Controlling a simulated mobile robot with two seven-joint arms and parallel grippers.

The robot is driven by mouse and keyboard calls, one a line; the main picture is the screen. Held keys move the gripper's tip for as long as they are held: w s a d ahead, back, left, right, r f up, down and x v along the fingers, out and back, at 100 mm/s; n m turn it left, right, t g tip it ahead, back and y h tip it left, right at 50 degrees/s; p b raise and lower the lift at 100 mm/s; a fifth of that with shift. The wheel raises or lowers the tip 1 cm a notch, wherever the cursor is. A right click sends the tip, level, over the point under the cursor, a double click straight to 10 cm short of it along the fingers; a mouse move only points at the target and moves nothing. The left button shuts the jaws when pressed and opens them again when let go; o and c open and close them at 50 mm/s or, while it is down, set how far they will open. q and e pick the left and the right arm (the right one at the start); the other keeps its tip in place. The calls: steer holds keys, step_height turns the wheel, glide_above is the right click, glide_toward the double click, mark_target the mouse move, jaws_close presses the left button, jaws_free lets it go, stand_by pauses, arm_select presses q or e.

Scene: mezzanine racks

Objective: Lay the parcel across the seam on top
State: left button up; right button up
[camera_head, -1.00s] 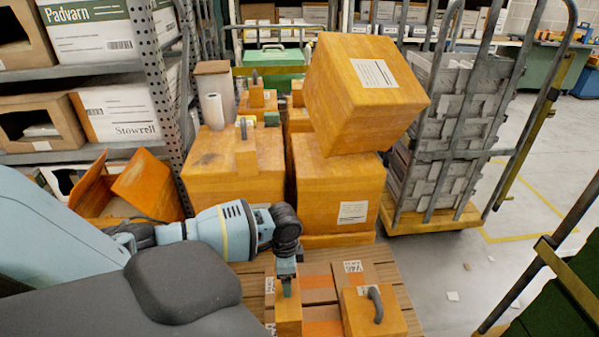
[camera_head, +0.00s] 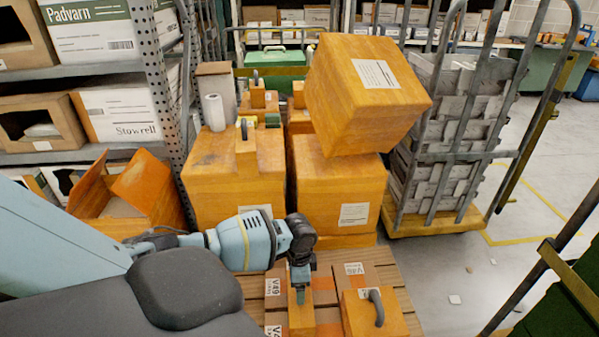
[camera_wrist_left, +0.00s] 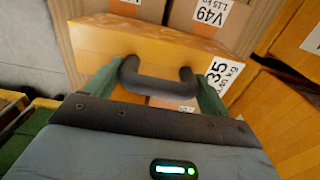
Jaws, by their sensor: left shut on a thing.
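My left gripper (camera_head: 300,282) is shut on the handle of an orange parcel (camera_head: 301,315) above the low layer of boxes. In the left wrist view the parcel (camera_wrist_left: 185,48) has a dark arched handle (camera_wrist_left: 157,85) between my green fingers and a white label ending in 35. Brown boxes (camera_head: 352,283) with V49 and V46 labels lie under and around it, with seams between them. The parcel hides part of the seams, and I cannot tell whether it touches the boxes. My right gripper is not in view.
A second orange box with a dark handle (camera_head: 365,315) stands close to the right of the held parcel. Tall orange boxes (camera_head: 338,190) stand behind, one tilted on top (camera_head: 365,90). A roll cage (camera_head: 450,140) stands at the back right. Open floor (camera_head: 465,270) lies right.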

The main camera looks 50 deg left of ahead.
arm_select(q)
steer(key=shift+f, duration=0.5)
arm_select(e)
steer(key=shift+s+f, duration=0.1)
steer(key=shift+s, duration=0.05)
arm_select(q)
steer(key=o, duration=1.6)
steer(key=shift+c, duration=0.2)
steer(key=shift+r, duration=0.1)
step_height(320, 180, up, 11)
steer(key=shift+r+p, duration=0.1)
steer(key=shift+p, duration=0.8)
steer(key=shift+r, duration=0.75)
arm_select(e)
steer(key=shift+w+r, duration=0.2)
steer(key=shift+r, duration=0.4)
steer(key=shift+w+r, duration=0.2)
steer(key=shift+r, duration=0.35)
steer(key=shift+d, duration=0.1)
